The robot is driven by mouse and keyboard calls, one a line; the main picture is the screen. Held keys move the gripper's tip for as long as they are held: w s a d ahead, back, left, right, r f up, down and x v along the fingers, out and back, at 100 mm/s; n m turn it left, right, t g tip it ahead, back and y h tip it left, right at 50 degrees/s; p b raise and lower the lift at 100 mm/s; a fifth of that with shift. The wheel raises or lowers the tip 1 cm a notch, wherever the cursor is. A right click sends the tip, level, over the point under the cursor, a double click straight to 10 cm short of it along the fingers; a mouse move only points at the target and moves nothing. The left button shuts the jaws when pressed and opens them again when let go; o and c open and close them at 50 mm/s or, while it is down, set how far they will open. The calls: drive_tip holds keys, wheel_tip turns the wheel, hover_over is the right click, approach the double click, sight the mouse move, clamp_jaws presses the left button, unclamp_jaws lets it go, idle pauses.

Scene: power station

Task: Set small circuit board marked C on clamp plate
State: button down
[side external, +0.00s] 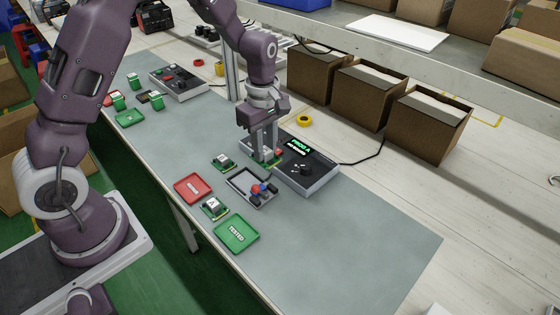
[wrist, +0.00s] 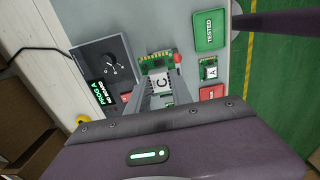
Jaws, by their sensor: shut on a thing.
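My gripper (side external: 265,157) is shut on the small circuit board marked C (wrist: 155,64), beside the left end of the grey programmer box. In the wrist view my gripper (wrist: 162,92) has its fingers around the white part lettered C, and the green board edge extends beyond them. The programmer box (side external: 310,178) has a dial and a lit screen; it also shows in the wrist view (wrist: 92,62). I cannot clearly make out the clamp plate or whether the board touches anything below; the fingers hide that area.
A grey tray (side external: 238,187) with red, blue and black parts lies in front of the box. Nearby are a red tray (side external: 193,189), board A (side external: 214,207), the green TESTED tray (side external: 236,234) and another board (side external: 223,163). The right table end is clear.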

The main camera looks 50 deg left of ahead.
drive_tip(key=a, duration=0.8)
drive_tip(key=shift+s+a+f, duration=0.1)
drive_tip(key=shift+s+f, duration=0.1)
drive_tip(key=shift+f, duration=3.05)
drive_tip(key=shift+s+a+f, duration=0.1)
drive_tip(key=shift+s+f, duration=0.1)
drive_tip(key=shift+f, duration=3)
drive_tip(key=shift+f, duration=0.6)
drive_tip(key=c, duration=1.1)
unclamp_jaws()
drive_tip(key=shift+o, duration=0.2)
